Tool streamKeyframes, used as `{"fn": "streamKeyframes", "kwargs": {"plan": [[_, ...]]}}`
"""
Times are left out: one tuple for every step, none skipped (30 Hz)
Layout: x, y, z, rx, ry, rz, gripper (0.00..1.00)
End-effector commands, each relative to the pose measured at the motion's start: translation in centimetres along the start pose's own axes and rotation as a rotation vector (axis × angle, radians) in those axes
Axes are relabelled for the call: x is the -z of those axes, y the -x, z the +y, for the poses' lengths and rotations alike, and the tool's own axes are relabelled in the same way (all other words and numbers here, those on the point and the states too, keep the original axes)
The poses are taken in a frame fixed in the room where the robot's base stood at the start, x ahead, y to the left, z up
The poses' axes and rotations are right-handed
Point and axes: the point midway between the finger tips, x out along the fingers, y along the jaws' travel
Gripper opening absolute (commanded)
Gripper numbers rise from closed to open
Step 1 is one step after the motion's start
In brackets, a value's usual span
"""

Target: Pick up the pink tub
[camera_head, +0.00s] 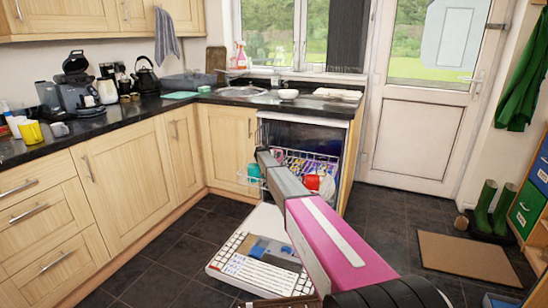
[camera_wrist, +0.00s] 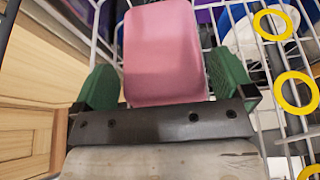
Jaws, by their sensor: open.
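The pink tub (camera_wrist: 165,45) fills the upper middle of the wrist view, in a white wire rack. My gripper (camera_wrist: 165,82) is open, with one green finger pad on each side of the tub. Whether the pads touch it I cannot tell. The lower end of the tub is close to the dark bar of my gripper.
The dishwasher rack (camera_head: 327,165) holds several items, including a red one (camera_head: 313,182) and a teal one (camera_head: 254,172). White rack wires with yellow rings (camera_wrist: 292,92) lie right of my gripper.

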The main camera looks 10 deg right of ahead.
Motion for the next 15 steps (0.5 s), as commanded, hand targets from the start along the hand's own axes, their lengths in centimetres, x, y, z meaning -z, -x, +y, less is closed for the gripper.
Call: {"fn": "streamKeyframes", "kwargs": {"plan": [[0.0,-1.1,0.2,0.0,0.0,0.0,1.0],[0.0,-1.6,0.2,0.0,0.0,0.0,1.0],[0.0,-2.0,0.2,0.0,0.0,0.0,1.0],[0.0,-2.3,0.2,0.0,0.0,0.0,1.0],[0.0,-2.5,0.2,-0.001,0.0,0.0,1.0],[0.0,-2.6,0.2,-0.001,0.0,0.0,1.0],[0.0,-2.7,0.1,-0.001,0.0,0.0,1.0],[0.0,-2.7,0.1,-0.001,0.0,0.0,1.0],[0.0,-2.6,0.1,-0.001,0.0,0.0,1.0],[0.0,-2.6,0.1,-0.001,0.0,0.0,1.0],[0.0,-2.6,0.1,-0.001,0.0,0.0,1.0],[0.0,-2.6,0.1,-0.001,0.0,0.0,1.0],[0.0,-2.6,0.1,-0.001,0.0,0.0,0.94],[0.0,-2.6,0.1,-0.001,0.0,0.001,0.84],[0.0,-2.6,0.1,-0.001,0.0,0.001,0.71]]}}
